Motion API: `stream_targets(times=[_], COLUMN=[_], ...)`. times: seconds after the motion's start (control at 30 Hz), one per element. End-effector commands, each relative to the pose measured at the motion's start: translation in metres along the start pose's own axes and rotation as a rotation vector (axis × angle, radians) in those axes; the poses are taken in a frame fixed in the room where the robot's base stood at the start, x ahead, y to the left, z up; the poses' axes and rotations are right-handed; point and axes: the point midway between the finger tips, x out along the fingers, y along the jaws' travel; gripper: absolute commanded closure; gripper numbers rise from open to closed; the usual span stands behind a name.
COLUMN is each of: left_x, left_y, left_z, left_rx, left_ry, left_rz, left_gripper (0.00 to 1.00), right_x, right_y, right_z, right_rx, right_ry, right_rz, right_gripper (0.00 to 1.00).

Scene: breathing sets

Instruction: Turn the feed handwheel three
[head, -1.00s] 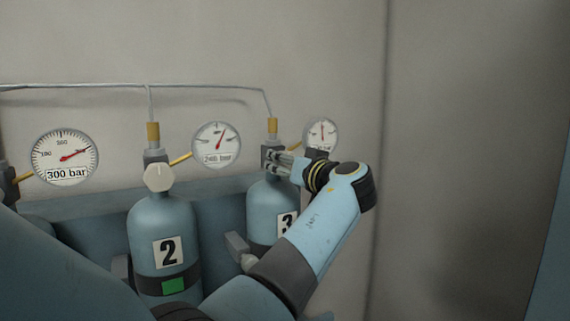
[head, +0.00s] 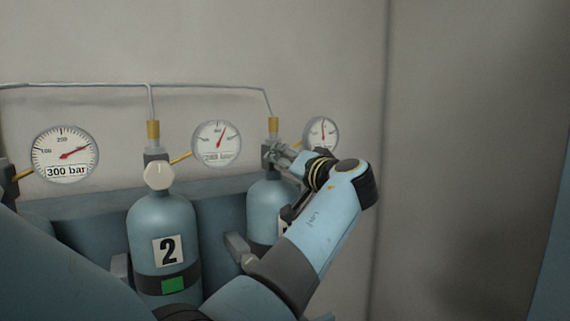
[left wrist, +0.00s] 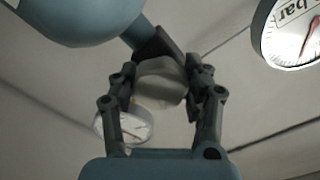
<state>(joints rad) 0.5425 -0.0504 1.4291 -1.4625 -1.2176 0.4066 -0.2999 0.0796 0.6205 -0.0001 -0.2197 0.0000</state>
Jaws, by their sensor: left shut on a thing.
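Bottle three (head: 264,207) is a light blue cylinder on the right of the row in the head view. Its number label is now almost wholly behind my left arm. My left gripper (head: 277,155) is at the valve on top of it, under the brass fitting. In the left wrist view the pale grey handwheel (left wrist: 160,82) sits between the two dark fingers of my left gripper (left wrist: 160,85), which are shut on it. The handwheel is hidden in the head view. My right gripper is in neither view.
Bottle 2 (head: 163,225), with its cream handwheel (head: 158,176) and a green patch, stands to the left. Gauges (head: 65,154), (head: 217,143) and (head: 322,132) are beside the valves. A thin pipe (head: 100,86) runs above. The wall at the right is bare.

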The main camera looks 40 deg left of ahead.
Motion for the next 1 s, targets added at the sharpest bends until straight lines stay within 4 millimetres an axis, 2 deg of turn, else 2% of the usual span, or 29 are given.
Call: stream_targets(times=[0.33, 0.8, 0.83, 1.0], left_x=[-0.0002, -0.0002, -0.0002, -0.0001], left_y=[-0.0002, -0.0001, -0.0001, -0.0002], left_z=[-0.001, -0.001, -0.001, -0.0007], left_rx=[0.127, 0.142, 0.142, 0.142], left_ry=[0.002, 0.002, 0.003, 0.002], left_rz=[0.001, 0.001, 0.001, 0.001], left_gripper=[0.84, 0.84, 0.49, 0.27], right_x=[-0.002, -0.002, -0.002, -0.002], right_y=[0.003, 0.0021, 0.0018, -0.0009], right_z=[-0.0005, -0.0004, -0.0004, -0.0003], right_rx=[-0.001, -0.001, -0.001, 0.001], right_ry=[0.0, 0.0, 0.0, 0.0], right_rz=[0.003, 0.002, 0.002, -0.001], right_gripper=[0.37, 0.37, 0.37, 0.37])
